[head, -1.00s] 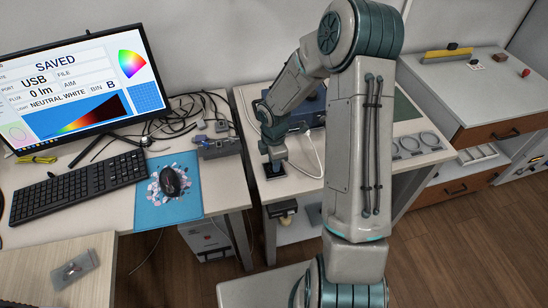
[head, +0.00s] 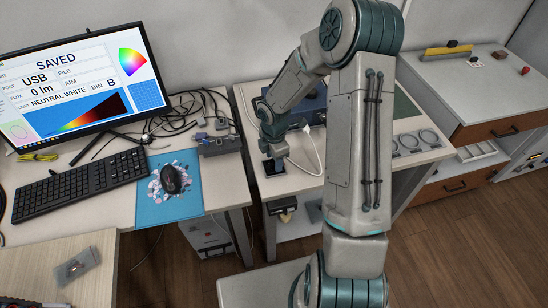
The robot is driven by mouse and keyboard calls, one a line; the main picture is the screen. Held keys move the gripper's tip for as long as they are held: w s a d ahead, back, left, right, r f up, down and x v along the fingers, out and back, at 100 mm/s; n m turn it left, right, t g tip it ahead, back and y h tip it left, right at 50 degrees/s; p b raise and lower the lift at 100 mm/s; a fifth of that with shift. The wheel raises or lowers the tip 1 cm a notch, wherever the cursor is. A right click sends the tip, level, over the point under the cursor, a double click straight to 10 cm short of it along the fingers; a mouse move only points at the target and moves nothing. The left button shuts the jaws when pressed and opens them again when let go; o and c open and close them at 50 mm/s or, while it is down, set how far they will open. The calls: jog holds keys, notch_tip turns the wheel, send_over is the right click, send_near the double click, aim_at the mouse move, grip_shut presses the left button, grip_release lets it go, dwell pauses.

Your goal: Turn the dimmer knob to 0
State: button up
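My gripper (head: 275,166) points down at the front left of the middle bench, low over a small dark item. Its fingers are too small and too hidden to tell open from shut. A blue instrument box (head: 308,108) stands on the bench behind my wrist, and my arm covers much of its front. I cannot make out the dimmer knob; it may be hidden by my arm. The monitor (head: 83,85) at the left reads SAVED, USB, 0 lm, NEUTRAL WHITE and BIN B.
A keyboard (head: 80,183), a mouse (head: 173,179) on a blue mat and tangled black cables (head: 190,108) are on the left desk. A small grey device (head: 217,143) sits at its right edge. A white cable (head: 311,150) and ring-shaped parts (head: 418,141) lie on the middle bench.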

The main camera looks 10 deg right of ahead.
notch_tip(320, 180, up, 14)
jog(key=shift+p, duration=0.3)
dwell(0.3)
